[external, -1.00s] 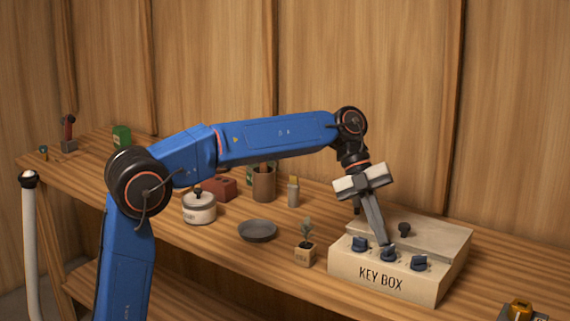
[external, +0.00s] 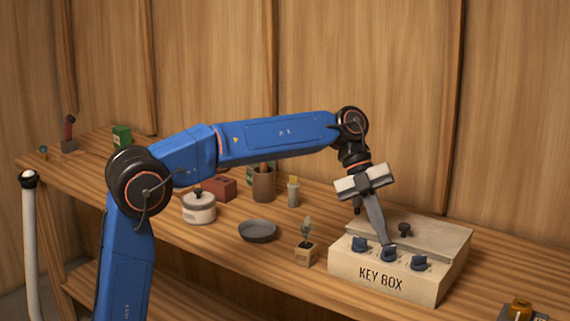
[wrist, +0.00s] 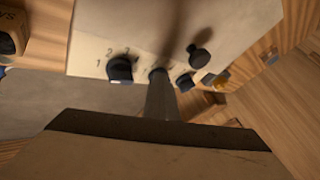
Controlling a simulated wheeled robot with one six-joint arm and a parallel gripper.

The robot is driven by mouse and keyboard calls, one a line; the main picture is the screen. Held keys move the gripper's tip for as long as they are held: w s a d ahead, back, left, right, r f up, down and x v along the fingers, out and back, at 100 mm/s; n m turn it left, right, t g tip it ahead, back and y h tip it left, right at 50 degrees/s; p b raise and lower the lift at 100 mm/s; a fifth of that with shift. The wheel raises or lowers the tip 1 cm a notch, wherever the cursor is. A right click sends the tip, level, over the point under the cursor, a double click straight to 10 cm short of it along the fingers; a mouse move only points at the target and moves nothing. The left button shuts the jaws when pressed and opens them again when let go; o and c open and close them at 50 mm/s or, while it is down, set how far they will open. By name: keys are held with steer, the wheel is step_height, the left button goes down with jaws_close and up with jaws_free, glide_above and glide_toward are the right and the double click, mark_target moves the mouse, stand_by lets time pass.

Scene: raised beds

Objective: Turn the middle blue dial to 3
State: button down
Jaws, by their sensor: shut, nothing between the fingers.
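The cream key box (external: 378,283) stands on the wooden bench at the right and has three blue dials in a row on its sloped front. The middle blue dial (external: 389,254) has my gripper (external: 390,245) right at it, fingertips pointing down. The fingers are together, with nothing seen between them, and appear to touch or nearly touch the dial's top. The left dial (external: 359,244) and right dial (external: 419,263) are clear of the fingers. In the wrist view the fingers (wrist: 160,78) cover most of the middle dial, so its setting is hidden. Another dial (wrist: 121,68) shows there with numbers around it.
A small potted plant (external: 305,250), a grey dish (external: 257,231) and a lidded pot (external: 199,208) stand left of the box.

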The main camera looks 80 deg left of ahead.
steer(key=shift+d, duration=0.65)
steer(key=shift+a+r, duration=0.15)
steer(key=shift+r, duration=0.2)
steer(key=a+v, duration=0.1)
steer(key=v, duration=1.6)
steer(key=s+d+f+n+y, duration=0.3)
steer(key=s+d+f+n, duration=0.95)
steer(key=s, duration=0.35)
steer(key=s+d+f+n+t+y, duration=0.2)
steer(key=s+f+n, duration=0.8)
steer(key=s+f, duration=1.2)
step_height(320, 180, down, 3)
steer(key=shift+s+d+y, duration=0.3)
steer(key=shift+d+y, duration=0.5)
steer(key=shift+y, duration=0.1)
